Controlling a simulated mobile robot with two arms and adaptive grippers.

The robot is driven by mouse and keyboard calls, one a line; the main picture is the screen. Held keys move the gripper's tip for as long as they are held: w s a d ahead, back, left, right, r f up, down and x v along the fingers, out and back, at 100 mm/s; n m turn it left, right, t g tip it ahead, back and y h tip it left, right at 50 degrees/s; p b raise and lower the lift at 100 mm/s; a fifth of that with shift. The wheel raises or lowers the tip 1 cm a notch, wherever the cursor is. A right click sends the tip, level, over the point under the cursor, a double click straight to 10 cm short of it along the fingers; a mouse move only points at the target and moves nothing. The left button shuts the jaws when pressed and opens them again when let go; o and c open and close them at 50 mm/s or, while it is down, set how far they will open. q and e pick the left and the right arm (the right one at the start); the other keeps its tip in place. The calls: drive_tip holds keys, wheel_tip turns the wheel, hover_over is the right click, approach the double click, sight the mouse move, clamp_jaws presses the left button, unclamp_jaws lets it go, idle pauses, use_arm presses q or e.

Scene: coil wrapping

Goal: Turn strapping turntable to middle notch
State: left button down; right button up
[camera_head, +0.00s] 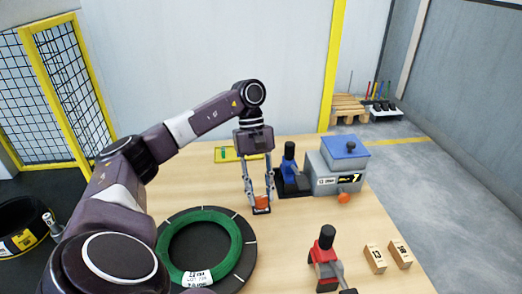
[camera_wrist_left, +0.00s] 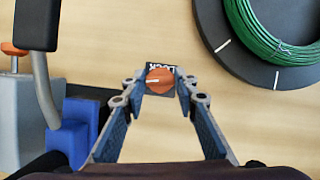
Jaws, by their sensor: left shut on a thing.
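The turntable (camera_head: 249,262) is a black disc with white marks on its rim, lying on the table. A green coil (camera_head: 237,250) with a white label lies on it; both also show in the wrist view, the turntable (camera_wrist_left: 237,62) at the upper right. Behind the turntable is a small orange lock knob (camera_wrist_left: 160,79) on a dark plate marked LOCK. My left gripper (camera_head: 261,205) points down over the plate, apart from the turntable. In the wrist view its two fingertips (camera_wrist_left: 160,84) are closed on the knob's sides. My right gripper is not in view.
A red-and-black tool (camera_head: 325,255) and wooden blocks (camera_head: 375,258) are at the front right. A yellow-edged tray (camera_head: 228,154) lies behind.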

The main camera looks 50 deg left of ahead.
use_arm(q)
drive_tip(key=shift+w+r+m, duration=0.1)
drive_tip(key=shift+m, duration=0.5)
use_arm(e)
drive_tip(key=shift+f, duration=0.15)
use_arm(q)
drive_tip(key=shift+w, duration=0.1)
